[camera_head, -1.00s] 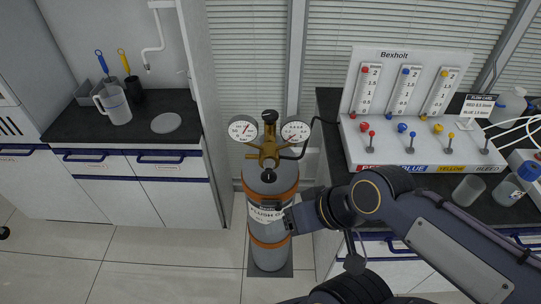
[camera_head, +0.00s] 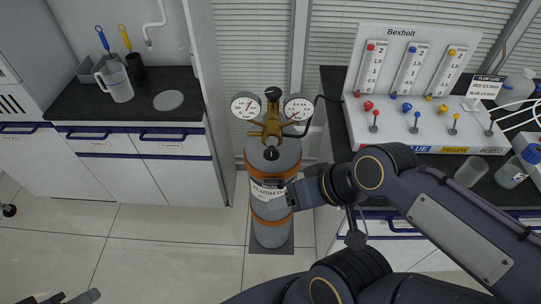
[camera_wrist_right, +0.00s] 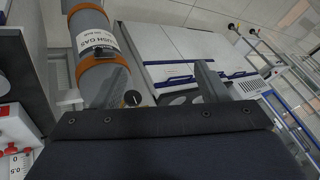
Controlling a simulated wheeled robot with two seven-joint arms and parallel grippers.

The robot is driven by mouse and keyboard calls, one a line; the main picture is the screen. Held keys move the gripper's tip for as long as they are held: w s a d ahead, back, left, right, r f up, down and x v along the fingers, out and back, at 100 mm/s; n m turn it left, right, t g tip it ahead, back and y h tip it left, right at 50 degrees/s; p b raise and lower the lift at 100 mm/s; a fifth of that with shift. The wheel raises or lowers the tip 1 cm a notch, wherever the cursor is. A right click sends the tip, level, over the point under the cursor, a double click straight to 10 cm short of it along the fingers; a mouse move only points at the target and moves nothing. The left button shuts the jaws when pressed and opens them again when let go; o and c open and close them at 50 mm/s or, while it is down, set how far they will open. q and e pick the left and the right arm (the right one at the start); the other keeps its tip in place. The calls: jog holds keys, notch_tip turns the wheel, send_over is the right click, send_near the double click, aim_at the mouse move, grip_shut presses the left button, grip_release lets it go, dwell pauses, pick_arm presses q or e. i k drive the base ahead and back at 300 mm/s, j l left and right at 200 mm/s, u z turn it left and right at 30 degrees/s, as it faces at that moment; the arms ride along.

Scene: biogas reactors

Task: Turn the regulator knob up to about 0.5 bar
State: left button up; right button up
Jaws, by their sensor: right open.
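The gas cylinder (camera_head: 270,218) stands upright in the head view, with a brass regulator (camera_head: 272,130) on top. A black knob (camera_head: 271,154) faces front below the left gauge (camera_head: 245,106) and right gauge (camera_head: 298,107); their readings are too small to tell. The knob (camera_wrist_right: 132,98) also shows in the right wrist view, with a pale mark on its face. My right gripper (camera_wrist_right: 163,75) is open and empty; in that view the knob lies just inside its left finger, contact unclear. A grey part at the bottom left, apparently my left gripper (camera_head: 76,297), is mostly cut off.
A Bexholt flow panel (camera_head: 405,95) stands on the right bench, with a beaker (camera_head: 470,171) and a bottle (camera_head: 517,168) near its right end. A black hose runs from the regulator toward it. The left bench holds a jug (camera_head: 115,82). Floor left of the cylinder is clear.

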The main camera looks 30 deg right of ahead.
aim_at(272, 154)
jog(key=j+z, duration=0.2)
jog(key=j, duration=0.25)
jog(key=k+j+z, duration=0.2)
jog(key=j, duration=0.25)
jog(key=k+j+z, duration=0.2)
jog(key=j, duration=0.25)
jog(key=i, duration=0.1)
